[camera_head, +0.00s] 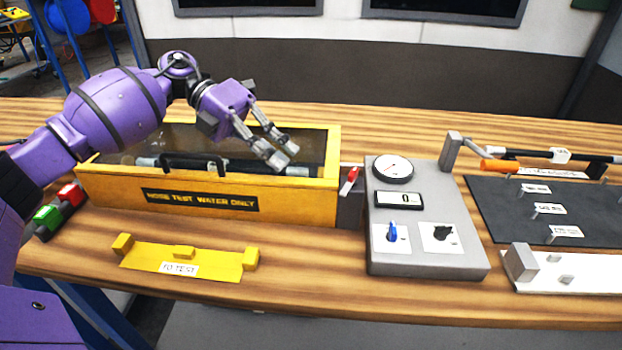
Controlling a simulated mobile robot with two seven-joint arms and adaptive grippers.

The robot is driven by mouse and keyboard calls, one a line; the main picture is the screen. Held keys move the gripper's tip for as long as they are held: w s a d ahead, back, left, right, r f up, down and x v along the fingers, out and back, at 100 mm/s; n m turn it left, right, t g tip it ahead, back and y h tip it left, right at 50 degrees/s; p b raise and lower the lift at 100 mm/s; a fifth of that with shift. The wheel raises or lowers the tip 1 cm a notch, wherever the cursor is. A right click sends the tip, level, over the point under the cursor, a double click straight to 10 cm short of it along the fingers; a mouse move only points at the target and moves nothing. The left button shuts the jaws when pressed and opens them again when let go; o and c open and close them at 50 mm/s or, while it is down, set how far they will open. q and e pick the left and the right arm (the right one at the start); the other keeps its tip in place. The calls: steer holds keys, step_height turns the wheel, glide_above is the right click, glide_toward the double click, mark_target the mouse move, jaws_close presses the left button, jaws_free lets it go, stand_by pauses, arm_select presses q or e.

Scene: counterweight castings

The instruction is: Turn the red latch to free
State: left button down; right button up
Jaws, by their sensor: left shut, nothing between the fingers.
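The red latch (349,180) is a small red lever with a pale tip. It stands tilted on a dark grey block (350,211) between the right end of the yellow tank and the grey gauge box. My left gripper (285,156) is shut and empty. It appears over the right part of the tank, to the left of the latch and apart from it. My right gripper is not in view.
The yellow water tank (210,203) holds a dark bar with a black handle. The grey gauge box (427,260) carries a dial, a display and two knobs. An orange-handled lever (499,166) is at the right. A yellow "TO TEST" stand (217,260) sits in front.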

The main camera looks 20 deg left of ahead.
mark_target(349, 182)
arm_select(q)
steer(key=shift+d, duration=0.1)
steer(key=p+x, duration=0.2)
steer(key=x, duration=0.7)
steer(key=shift+s+d, duration=0.25)
steer(key=shift+d, duration=0.1)
steer(key=shift+f, duration=0.15)
